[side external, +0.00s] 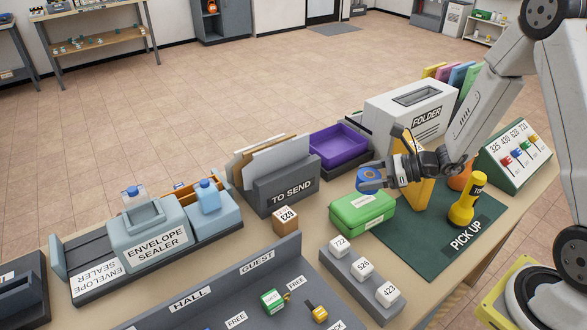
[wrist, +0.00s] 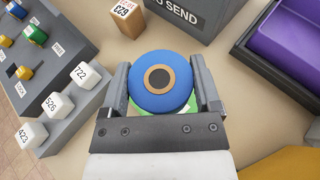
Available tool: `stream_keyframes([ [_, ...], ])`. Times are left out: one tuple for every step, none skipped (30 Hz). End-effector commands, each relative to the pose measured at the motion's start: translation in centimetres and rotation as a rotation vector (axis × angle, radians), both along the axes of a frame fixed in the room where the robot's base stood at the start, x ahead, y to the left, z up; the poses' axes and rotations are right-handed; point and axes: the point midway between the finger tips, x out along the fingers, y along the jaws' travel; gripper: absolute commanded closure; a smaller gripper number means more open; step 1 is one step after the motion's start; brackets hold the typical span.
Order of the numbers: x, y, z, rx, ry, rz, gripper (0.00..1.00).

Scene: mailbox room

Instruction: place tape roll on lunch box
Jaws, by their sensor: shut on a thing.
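The tape roll (wrist: 148,100) is blue with a brown core and a dark centre. My gripper (wrist: 162,88) is shut on it, one finger on each side. In the side external view my gripper (side external: 372,178) holds the blue tape roll (side external: 366,174) above the green lunch box (side external: 352,222). The lunch box is closed, with a white label on its front, and stands on the table by the edge of the dark green mat. In the wrist view the tape roll and gripper hide most of the lunch box; only green slivers (wrist: 196,105) show.
The grey TO SEND box (side external: 285,188) and purple tray (side external: 338,146) stand behind the lunch box. A grey rack with white numbered cubes (side external: 362,268) lies in front. A yellow torch (side external: 465,203) stands on the PICK UP mat (side external: 430,235). A wooden cube (side external: 285,219) stands to the left.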

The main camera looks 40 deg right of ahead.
Motion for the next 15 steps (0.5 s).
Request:
stream_keyframes([
  [0.0, 0.0, 0.0, 0.000, -0.001, 0.000, 0.79],
  [0.0, 0.0, 0.0, 0.000, -0.001, 0.000, 0.79],
  [0.0, 0.0, 0.0, 0.001, -0.001, 0.000, 0.79],
  [0.0, 0.0, -0.1, 0.000, 0.000, 0.000, 0.79],
  [0.0, 0.0, -0.1, 0.000, 0.000, 0.000, 0.79],
  [0.0, 0.0, -0.3, 0.001, 0.001, 0.000, 0.79],
  [0.0, 0.0, -0.4, 0.001, 0.001, 0.000, 0.79],
  [0.0, 0.0, -0.6, 0.001, 0.001, -0.001, 0.79],
  [0.0, 0.0, -0.9, 0.001, 0.003, -0.001, 0.79],
  [0.0, 0.0, -1.2, 0.001, 0.003, -0.001, 0.79],
  [0.0, 0.0, -1.4, 0.001, 0.002, -0.001, 0.79],
  [0.0, 0.0, -1.8, 0.001, 0.002, -0.001, 0.79],
  [0.0, 0.0, -2.0, 0.001, 0.003, -0.001, 0.79],
  [0.0, 0.0, -2.3, 0.001, 0.003, -0.001, 0.79],
  [0.0, 0.0, -2.6, 0.001, 0.002, -0.001, 0.79],
])
